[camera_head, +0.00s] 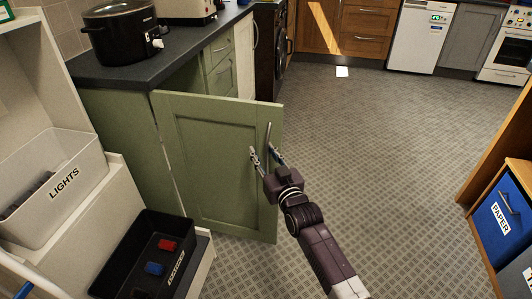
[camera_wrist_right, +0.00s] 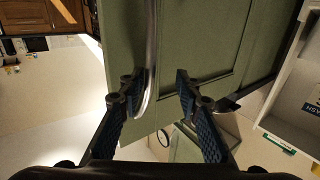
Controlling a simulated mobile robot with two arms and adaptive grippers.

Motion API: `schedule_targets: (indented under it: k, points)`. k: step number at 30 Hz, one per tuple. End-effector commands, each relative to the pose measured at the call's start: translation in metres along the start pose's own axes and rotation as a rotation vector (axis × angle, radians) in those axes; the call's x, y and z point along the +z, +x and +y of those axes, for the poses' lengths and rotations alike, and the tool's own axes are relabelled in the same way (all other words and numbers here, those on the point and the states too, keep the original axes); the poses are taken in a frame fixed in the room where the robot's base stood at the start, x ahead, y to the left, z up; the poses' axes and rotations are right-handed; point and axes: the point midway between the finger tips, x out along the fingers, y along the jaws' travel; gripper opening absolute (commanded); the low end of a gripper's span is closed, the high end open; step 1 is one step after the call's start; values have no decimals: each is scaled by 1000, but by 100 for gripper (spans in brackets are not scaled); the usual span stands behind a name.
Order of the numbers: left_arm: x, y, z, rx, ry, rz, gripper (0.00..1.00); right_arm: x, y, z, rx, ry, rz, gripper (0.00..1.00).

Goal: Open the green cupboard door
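The green cupboard door (camera_head: 215,160) stands swung out from the green cupboard under the dark worktop, with an opening visible behind its top edge. Its upright metal bar handle (camera_head: 268,135) is near the door's free edge. My right gripper (camera_head: 263,153) is at the handle with its two fingers spread. In the right wrist view the green door (camera_wrist_right: 205,35) fills the middle. The handle (camera_wrist_right: 151,50) runs down between the spread fingers (camera_wrist_right: 159,90), close to the left fingertip; contact cannot be told. My left gripper is not in view.
A black crate (camera_head: 115,262) with red and blue items is left of the door's foot. A white LIGHTS bin (camera_head: 80,150) is on a shelf unit at left. A black cooker (camera_head: 118,30) stands on the worktop (camera_head: 190,45). Patterned floor (camera_head: 380,150) is clear right of the door.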

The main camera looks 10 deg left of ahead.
Motion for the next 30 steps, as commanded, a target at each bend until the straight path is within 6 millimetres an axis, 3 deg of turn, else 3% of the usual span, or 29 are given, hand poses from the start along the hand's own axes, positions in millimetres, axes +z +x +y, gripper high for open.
schedule_targets:
  k: [19, 30]
  points:
    - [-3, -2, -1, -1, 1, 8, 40, 1, -4, 3, 3, -1, 0, 28]
    - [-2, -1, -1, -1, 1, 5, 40, 2, -46, 2, 3, -2, 0, 28]
